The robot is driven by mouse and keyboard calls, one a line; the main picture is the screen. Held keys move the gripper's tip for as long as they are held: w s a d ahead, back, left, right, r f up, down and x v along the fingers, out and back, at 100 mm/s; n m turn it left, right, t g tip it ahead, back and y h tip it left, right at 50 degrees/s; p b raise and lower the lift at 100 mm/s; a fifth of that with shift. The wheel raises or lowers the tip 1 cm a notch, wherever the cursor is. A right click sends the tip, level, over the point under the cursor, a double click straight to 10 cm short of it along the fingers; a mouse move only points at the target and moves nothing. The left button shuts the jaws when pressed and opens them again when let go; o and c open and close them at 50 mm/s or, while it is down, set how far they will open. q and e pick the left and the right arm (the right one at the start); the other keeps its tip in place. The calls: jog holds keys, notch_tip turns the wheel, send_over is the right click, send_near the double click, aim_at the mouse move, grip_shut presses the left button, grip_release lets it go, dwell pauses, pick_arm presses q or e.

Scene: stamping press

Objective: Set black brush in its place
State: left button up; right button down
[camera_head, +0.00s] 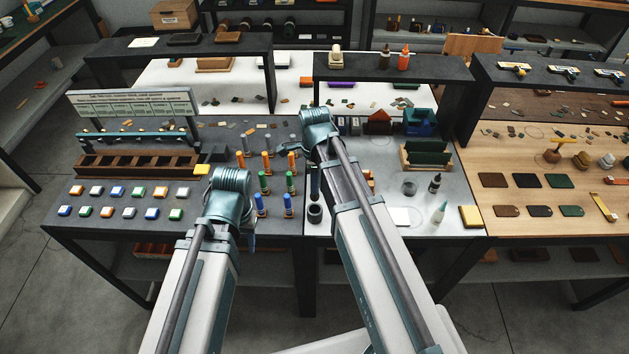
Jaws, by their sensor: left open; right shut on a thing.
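My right gripper (314,172) is mostly hidden behind its own arm, over the seam between the dark and light tabletops. It is shut on a slim dark upright thing, which I take to be the black brush (315,188); its outline is hard to make out. A round black cup (315,213) stands just below it in the picture; I cannot tell whether they touch. My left gripper (251,241) is open at the front edge of the dark table, partly hidden by its arm.
Several orange, green and blue stamps (264,182) stand between the arms. Coloured square pads (152,213) and a brown compartment tray (135,165) lie left. A dark shelf (392,67) rises behind.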

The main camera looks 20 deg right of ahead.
jog(key=shift+f+b, duration=1.95)
jog(key=shift+f, duration=0.1)
jog(key=shift+f, duration=0.15)
jog(key=shift+f+b, duration=2.7)
jog(key=shift+b, duration=0.15)
jog(key=c, duration=0.6)
grip_release()
jog(key=shift+r, duration=0.1)
notch_tip(320, 180, up, 14)
jog(key=p, duration=1.4)
jog(key=shift+f, duration=0.2)
